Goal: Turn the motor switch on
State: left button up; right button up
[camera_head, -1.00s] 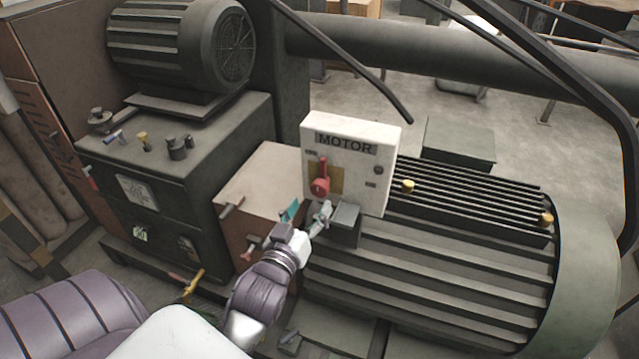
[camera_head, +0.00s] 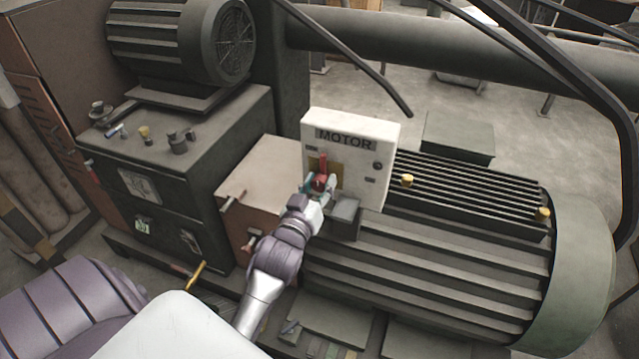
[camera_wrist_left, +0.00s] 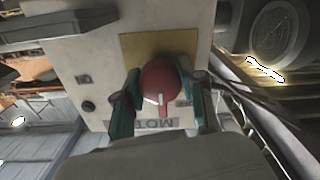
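The motor switch is a red rotary knob (camera_head: 323,165) on a yellow plate, on the front of a white box (camera_head: 364,132) labelled MOTOR. Its handle points up toward the label in the head view. In the left wrist view the picture is upside down, and the red knob (camera_wrist_left: 160,84) shows a white mark pointing toward the lettering. My left gripper (camera_head: 319,184) is at the switch. Its teal-padded fingers (camera_wrist_left: 161,100) are spread, one on each side of the knob. Whether the pads touch it is unclear. My right gripper is not in view.
A grey block (camera_head: 345,213) juts out just below the box, close to my gripper. A ribbed motor (camera_head: 450,260) lies to the right. A brown cabinet (camera_head: 262,178) with lever handles stands to the left. A dark bar (camera_head: 350,58) hangs above the box.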

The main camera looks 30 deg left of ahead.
pick_arm(q)
jog(key=c, duration=0.4)
jog(key=shift+o, duration=0.2)
jog(key=shift+r+m+p, duration=0.1)
jog(key=shift+m+p, duration=0.25)
jog(key=shift+m, duration=0.35)
jog(key=shift+m+p, duration=0.5)
jog(key=shift+m, duration=0.6)
jog(key=m+p, duration=0.1)
jog(key=m, duration=0.3)
jog(key=shift+m, duration=0.3)
jog(key=m+p, duration=0.1)
jog(key=m, duration=0.3)
jog(key=shift+m, duration=2.8)
